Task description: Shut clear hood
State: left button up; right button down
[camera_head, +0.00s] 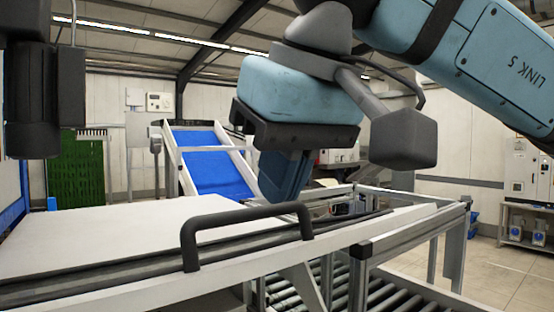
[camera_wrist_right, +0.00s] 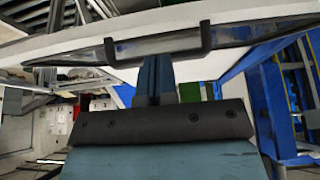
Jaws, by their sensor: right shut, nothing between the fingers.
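The hood (camera_head: 130,235) is a broad pale panel in a light metal frame, with a black bar handle (camera_head: 245,212) on its near edge. It looks roughly level in the head view; I cannot tell exactly how far it stands open. My right gripper (camera_head: 285,185) is shut and empty, its blue fingers pointing down just behind the handle. In the right wrist view the fingers (camera_wrist_right: 155,75) reach up to the middle of the handle (camera_wrist_right: 110,50) below the hood's edge (camera_wrist_right: 270,22). I cannot tell whether they touch it. My left gripper is not clearly seen.
A roller conveyor (camera_head: 390,297) runs below the hood, inside a metal frame (camera_head: 365,270). A blue sloped chute (camera_head: 215,175) stands behind. A green panel (camera_head: 78,170) is at the back left. A cabinet (camera_head: 528,165) stands at the far right, with open floor before it.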

aim_at(255, 257)
jog(key=p+x, duration=0.1)
jog(key=x, duration=0.5)
jog(key=shift+w+a+f, duration=0.15)
jog(key=shift+w+f, duration=0.1)
jog(key=shift+f, duration=0.05)
pick_arm(q)
jog(key=shift+w+a+r, duration=0.2)
jog(key=shift+r, duration=0.2)
jog(key=shift+w+a+r, duration=0.15)
jog(key=shift+a+r, duration=0.05)
jog(key=shift+r, duration=0.2)
jog(key=shift+f, duration=0.15)
pick_arm(e)
jog(key=shift+f, duration=0.15)
